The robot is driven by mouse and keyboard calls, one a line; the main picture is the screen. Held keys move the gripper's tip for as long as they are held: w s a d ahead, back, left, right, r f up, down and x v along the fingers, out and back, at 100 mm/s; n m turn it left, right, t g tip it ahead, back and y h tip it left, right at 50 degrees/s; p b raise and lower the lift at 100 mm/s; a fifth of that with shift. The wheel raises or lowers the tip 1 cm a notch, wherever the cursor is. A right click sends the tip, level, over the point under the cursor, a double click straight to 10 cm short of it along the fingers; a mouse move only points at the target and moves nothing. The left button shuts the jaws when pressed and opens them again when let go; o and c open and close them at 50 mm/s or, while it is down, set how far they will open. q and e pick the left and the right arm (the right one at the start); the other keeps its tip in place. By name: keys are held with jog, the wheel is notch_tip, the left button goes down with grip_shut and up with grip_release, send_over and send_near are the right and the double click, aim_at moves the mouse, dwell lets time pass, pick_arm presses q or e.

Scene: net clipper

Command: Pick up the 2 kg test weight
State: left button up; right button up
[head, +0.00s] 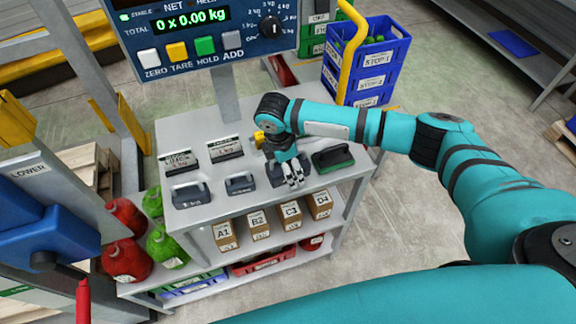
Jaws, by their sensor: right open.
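Several dark test weights with handles stand in a row on the top shelf of the grey rack (210,222). There is a left weight (190,195), a smaller middle weight (241,184) and a dark weight (276,178) beneath my right gripper. Their markings are too small to read surely, so I cannot tell which is the 2 kg one. My right gripper (292,178) is open, pointing down at the weight on the right, and partly hides it. I cannot tell whether the fingers touch it. My left gripper is not in view.
Two placards (225,148) stand behind the weights. The scale display (195,30) rises behind, reading 0 x 0.00 kg. Cartons (259,225) fill the shelf below. Red and green jugs (126,260) stand left.

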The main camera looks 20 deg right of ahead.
grip_shut()
jog(key=shift+w+r, duration=0.2)
dwell(0.5)
